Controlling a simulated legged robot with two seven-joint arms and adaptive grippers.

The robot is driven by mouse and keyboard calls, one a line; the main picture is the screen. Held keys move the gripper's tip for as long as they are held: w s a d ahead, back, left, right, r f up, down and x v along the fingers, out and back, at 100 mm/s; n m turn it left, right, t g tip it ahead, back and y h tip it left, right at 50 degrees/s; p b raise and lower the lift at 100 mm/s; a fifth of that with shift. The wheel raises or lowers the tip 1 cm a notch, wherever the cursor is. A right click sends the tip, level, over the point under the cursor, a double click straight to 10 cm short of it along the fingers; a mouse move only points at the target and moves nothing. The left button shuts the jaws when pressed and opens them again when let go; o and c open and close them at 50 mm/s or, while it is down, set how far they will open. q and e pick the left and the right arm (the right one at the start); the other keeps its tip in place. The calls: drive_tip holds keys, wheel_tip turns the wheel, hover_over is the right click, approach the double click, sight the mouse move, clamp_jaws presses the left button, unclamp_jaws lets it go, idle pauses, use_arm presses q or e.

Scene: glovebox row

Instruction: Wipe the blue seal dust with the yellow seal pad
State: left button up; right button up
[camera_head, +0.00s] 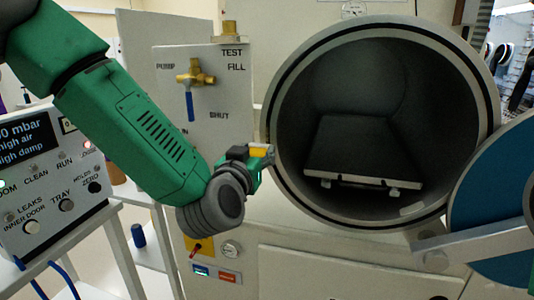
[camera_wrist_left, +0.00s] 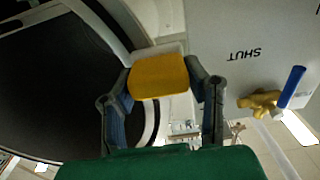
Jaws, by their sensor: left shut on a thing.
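My left gripper (camera_head: 257,160) is shut on the yellow seal pad (camera_head: 258,152), at the left edge of the round port's rim (camera_head: 283,88). In the left wrist view the pad (camera_wrist_left: 160,76) sits between the two fingertips of the gripper (camera_wrist_left: 162,80), with the port's rim (camera_wrist_left: 98,22) close on its left. I cannot tell whether the pad touches the rim. I cannot make out any blue dust on the rim. My right gripper is not in view.
The port is open, with a grey tray (camera_head: 355,145) inside. Its round blue-faced door (camera_head: 490,190) hangs open at the right. A brass valve with a blue handle (camera_head: 189,105) is on the panel left of the port. A control box (camera_head: 45,175) stands at the far left.

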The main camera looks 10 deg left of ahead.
sight(274, 137)
use_arm(q)
drive_tip(key=shift+a+r+p, duration=0.3)
drive_tip(key=shift+r+p, duration=0.3)
drive_tip(key=shift+r, duration=0.1)
drive_tip(key=shift+d+f, duration=0.15)
drive_tip(key=shift+d, duration=1.2)
drive_tip(key=shift+d+r+p, duration=0.75)
drive_tip(key=shift+a+f, duration=0.1)
drive_tip(key=shift+a, duration=1.9)
drive_tip(key=shift+w+a+r+p, duration=0.1)
drive_tip(key=shift+r+p, duration=0.5)
drive_tip(key=shift+r, duration=0.15)
drive_tip(key=shift+d+f, duration=0.1)
drive_tip(key=shift+d, duration=2.1)
drive_tip(key=shift+s, duration=0.25)
